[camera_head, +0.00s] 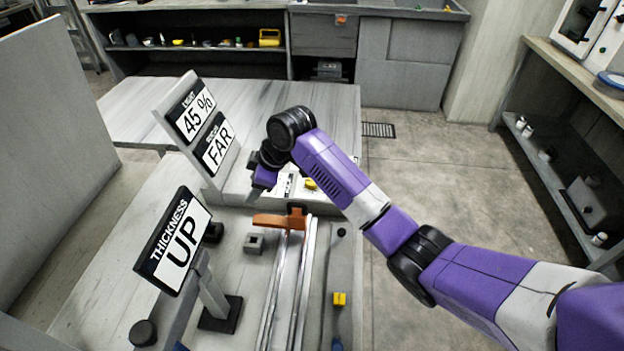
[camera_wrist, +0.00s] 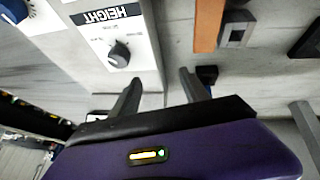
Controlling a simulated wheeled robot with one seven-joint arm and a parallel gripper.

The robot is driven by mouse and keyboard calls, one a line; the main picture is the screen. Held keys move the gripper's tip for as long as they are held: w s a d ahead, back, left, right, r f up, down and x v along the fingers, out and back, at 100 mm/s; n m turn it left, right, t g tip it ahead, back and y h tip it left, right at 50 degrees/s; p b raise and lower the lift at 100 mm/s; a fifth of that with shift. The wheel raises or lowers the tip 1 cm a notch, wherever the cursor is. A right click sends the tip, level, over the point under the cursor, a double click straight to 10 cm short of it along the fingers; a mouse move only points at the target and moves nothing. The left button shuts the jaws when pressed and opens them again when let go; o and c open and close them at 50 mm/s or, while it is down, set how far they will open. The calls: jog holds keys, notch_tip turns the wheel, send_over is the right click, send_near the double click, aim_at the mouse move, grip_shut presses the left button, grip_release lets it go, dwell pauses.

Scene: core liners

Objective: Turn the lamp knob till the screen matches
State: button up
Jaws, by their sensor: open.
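The upper sign (camera_head: 196,112) on the slanted panel reads "LIGHT 45 %". The sign below it (camera_head: 216,146) reads "FAR"; its small heading is not clear. In the wrist view, a dark knob (camera_wrist: 119,54) sits on a white plate labelled "HEIGHT", upside down. A blue knob (camera_wrist: 14,9) is cut off at the upper left corner. I cannot tell which knob is the lamp's. My gripper (camera_wrist: 160,86) is open and empty, its fingers apart below and right of the dark knob, not around it. In the head view, my arm hides most of the control box.
A "THICKNESS UP" sign (camera_head: 174,240) stands in front on a post. An orange bar (camera_head: 280,220) lies across metal rails, with a small grey block (camera_head: 254,243) beside it. A yellow block (camera_head: 339,299) is farther forward. A shelf (camera_head: 574,186) stands at the right.

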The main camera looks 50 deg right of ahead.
aim_at(311, 181)
jog(key=s+d+r+g, duration=0.1)
jog(key=s+d, duration=0.1)
jog(key=d, duration=0.2)
jog(key=s+d+r+n+g+h, duration=0.1)
jog(key=s+d+r+g, duration=0.1)
jog(key=d, duration=0.3)
jog(key=s+d+r+n+g+h, duration=0.1)
jog(key=s+d+r+g, duration=0.1)
jog(key=s+d, duration=0.1)
jog(key=shift+d+r, duration=0.2)
jog(key=shift+d, duration=0.5)
jog(key=shift+f, duration=3.85)
grip_shut()
